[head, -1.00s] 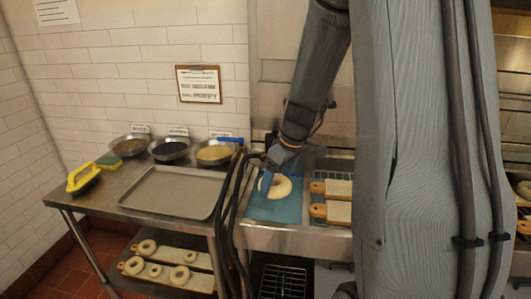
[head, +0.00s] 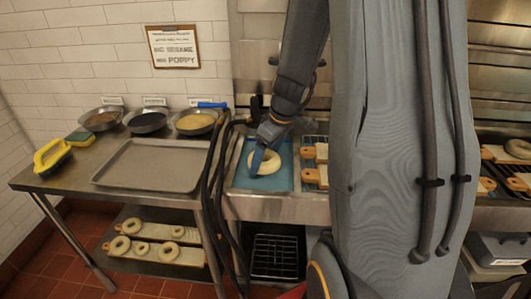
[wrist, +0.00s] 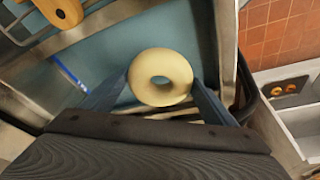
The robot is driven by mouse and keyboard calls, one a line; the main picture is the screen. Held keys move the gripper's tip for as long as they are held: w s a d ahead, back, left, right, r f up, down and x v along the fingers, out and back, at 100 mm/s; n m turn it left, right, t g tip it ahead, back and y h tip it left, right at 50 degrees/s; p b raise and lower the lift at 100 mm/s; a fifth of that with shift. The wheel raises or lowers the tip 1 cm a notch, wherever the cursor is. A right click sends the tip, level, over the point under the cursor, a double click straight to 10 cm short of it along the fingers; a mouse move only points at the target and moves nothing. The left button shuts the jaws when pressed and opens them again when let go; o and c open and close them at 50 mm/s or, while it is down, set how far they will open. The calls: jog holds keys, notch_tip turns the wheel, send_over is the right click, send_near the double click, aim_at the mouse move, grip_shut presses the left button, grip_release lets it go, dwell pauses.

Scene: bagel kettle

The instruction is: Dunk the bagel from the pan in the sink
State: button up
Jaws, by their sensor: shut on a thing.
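A pale round bagel (head: 274,163) is held by my gripper (head: 260,158) over the blue-filled sink basin (head: 262,183). In the wrist view the bagel (wrist: 178,91) sits between the two blue fingers of my gripper (wrist: 163,90), with its hole visible. The blue of the sink (wrist: 183,38) lies behind it. I cannot tell whether the bagel touches the blue surface. The empty grey pan (head: 152,166) lies on the steel table left of the sink.
Three bowls, one being the sesame-coloured bowl (head: 195,121), stand behind the pan. Bagel boards (head: 315,176) lie right of the sink. More bagels (head: 155,249) are on the lower shelf. Black hoses (head: 213,195) hang beside the sink.

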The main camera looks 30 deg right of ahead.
jog(key=shift+f+b, duration=4.75)
jog(key=shift+b, duration=0.2)
notch_tip(320, 180, up, 13)
jog(key=p, duration=0.9)
jog(key=shift+p, duration=0.35)
jog(key=shift+s, duration=0.1)
